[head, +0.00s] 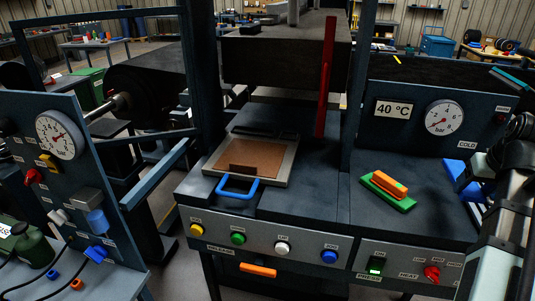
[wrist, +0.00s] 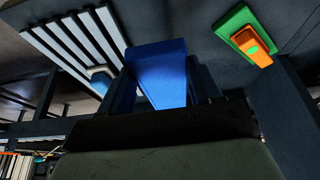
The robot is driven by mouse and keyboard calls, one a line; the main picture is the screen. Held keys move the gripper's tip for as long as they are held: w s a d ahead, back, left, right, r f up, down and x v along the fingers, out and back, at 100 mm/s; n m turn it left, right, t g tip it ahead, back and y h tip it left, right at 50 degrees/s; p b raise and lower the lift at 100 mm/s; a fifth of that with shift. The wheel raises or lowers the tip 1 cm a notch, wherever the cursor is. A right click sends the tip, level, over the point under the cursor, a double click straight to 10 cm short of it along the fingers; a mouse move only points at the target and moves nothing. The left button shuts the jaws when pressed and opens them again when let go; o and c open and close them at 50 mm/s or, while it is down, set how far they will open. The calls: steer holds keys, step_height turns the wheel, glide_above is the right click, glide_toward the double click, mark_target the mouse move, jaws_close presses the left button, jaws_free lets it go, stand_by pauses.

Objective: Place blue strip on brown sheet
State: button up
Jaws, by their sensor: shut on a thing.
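The brown sheet (head: 254,152) lies flat in a pale-rimmed tray (head: 288,170) on the press bed, with a small darker rectangle at its front edge. In the wrist view the blue strip (wrist: 158,72) is held between the fingers of my gripper (wrist: 163,92), which is shut on it. The strip sticks out beyond the fingertips. My arm is at the right edge of the head view, well right of the brown sheet. A blue shape (head: 462,179) shows beside it there; I cannot tell if this is the held strip.
A green block with an orange piece (head: 388,189) sits on the bench between my arm and the tray. The tray has a blue handle (head: 238,187). A dark upright and red bar (head: 325,78) stand behind. Striped slats (wrist: 75,45) show in the wrist view.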

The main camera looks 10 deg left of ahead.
steer(key=w+a+n+y, duration=0.1)
steer(key=w+a+n, duration=0.1)
steer(key=a, duration=0.4)
steer(key=w+a+n+y, duration=0.1)
steer(key=w+a+n, duration=0.15)
steer(key=a, duration=0.35)
step_height(320, 180, up, 2)
steer(key=n+g+y, duration=0.1)
steer(key=n, duration=0.4)
glide_above(260, 160)
steer(key=s+d, duration=0.1)
steer(key=shift+m, duration=0.25)
steer(key=shift+f, duration=4.45)
steer(key=shift+s+f, duration=0.1)
steer(key=o, duration=1.2)
